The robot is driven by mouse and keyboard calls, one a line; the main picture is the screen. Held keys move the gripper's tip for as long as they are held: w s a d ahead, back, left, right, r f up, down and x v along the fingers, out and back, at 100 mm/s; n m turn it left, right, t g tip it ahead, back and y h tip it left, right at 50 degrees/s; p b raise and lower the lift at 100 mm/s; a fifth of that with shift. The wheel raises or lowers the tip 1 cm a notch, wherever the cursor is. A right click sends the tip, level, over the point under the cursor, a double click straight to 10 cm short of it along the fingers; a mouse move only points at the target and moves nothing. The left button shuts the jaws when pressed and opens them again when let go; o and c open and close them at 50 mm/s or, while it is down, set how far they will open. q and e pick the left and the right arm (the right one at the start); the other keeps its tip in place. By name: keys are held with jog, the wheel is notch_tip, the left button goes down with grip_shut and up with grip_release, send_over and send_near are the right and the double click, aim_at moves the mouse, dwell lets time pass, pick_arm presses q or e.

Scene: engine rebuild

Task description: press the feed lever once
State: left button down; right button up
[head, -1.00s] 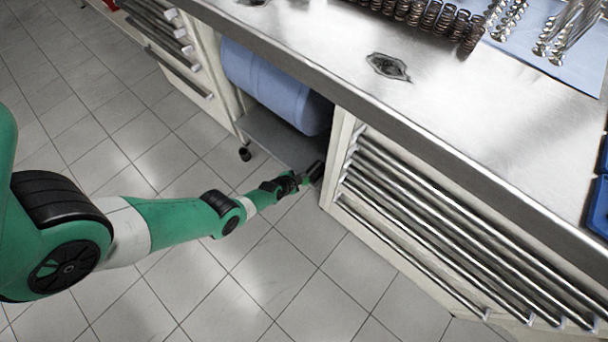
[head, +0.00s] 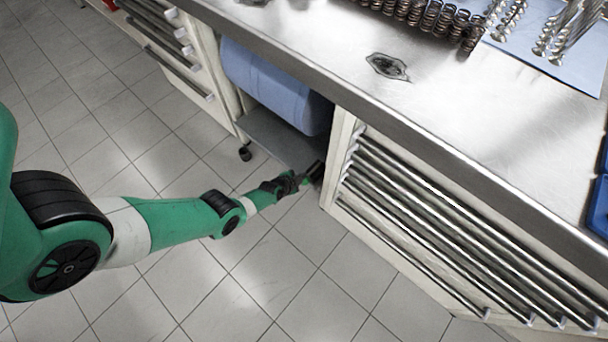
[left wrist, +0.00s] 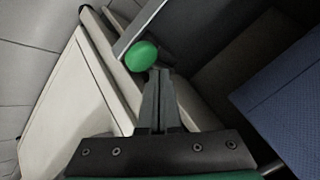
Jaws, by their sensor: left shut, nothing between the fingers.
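The feed lever shows in the left wrist view as a round green knob (left wrist: 141,56) beside a flat metal bar. My left gripper (left wrist: 160,74) is shut and empty, its fingertips just below and right of the knob; I cannot tell whether they touch it. In the head view my left gripper (head: 308,176) is low under the bench, at the opening beside the drawer cabinet, and the lever is too small there to make out surely. A big blue roll (head: 268,84) hangs in that opening. My right gripper is not in view.
The steel bench top (head: 470,110) overhangs the opening. The drawer cabinet (head: 430,230) with long metal handles stands close right of my left gripper. Springs (head: 420,12) lie on the bench.

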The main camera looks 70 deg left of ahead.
pick_arm(q)
jog(key=shift+r, duration=0.1)
dwell(0.3)
notch_tip(320, 180, up, 5)
jog(key=p, duration=0.5)
dwell(0.8)
